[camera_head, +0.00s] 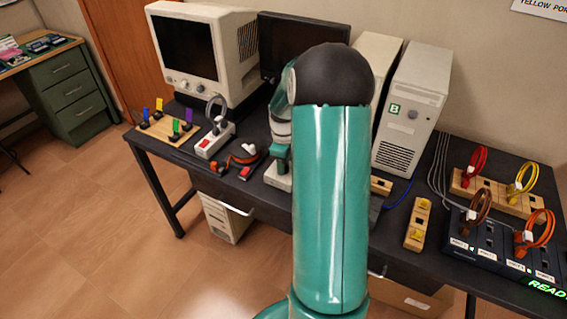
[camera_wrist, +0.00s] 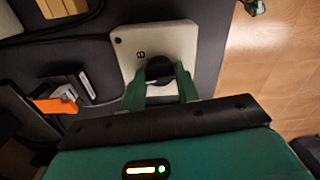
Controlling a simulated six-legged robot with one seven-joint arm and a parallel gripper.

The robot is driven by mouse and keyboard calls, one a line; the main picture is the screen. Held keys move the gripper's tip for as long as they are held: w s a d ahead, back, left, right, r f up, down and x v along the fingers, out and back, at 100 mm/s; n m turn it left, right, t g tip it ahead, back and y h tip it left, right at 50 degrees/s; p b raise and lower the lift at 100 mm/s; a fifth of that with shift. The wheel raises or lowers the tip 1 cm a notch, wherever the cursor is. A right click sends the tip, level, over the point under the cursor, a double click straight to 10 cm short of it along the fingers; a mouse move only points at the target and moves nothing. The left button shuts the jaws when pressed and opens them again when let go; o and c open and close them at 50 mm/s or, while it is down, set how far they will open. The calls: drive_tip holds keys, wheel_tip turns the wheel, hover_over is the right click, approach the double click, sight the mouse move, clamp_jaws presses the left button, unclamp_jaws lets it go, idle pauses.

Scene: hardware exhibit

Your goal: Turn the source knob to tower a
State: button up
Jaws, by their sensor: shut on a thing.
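The source knob (camera_wrist: 159,67) is a round black knob on a pale box (camera_wrist: 186,38) in the wrist view. A small dark mark, perhaps a letter B, sits on the box near the knob. My gripper (camera_wrist: 160,84) has its two green fingers on either side of the knob, shut on it. In the head view the box (camera_head: 277,180) shows only in part, and my arm hides the knob. A pale computer tower (camera_head: 408,110) with a green B label stands right of my arm. Another pale tower (camera_head: 378,48) is partly hidden behind my arm.
A white power strip (camera_head: 215,140) and an orange cable (camera_head: 243,158) lie left of the box. A monitor (camera_head: 190,50) stands at the back left. Coloured cable loops on wooden blocks and a dark panel (camera_head: 490,237) fill the right of the table (camera_head: 440,270).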

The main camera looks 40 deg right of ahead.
drive_tip(key=n, duration=0.3)
drive_tip(key=shift+n, duration=2.1)
drive_tip(key=o, duration=1)
drive_tip(key=shift+c, duration=0.2)
drive_tip(key=shift+r, duration=0.1)
wheel_tip(320, 180, up, 14)
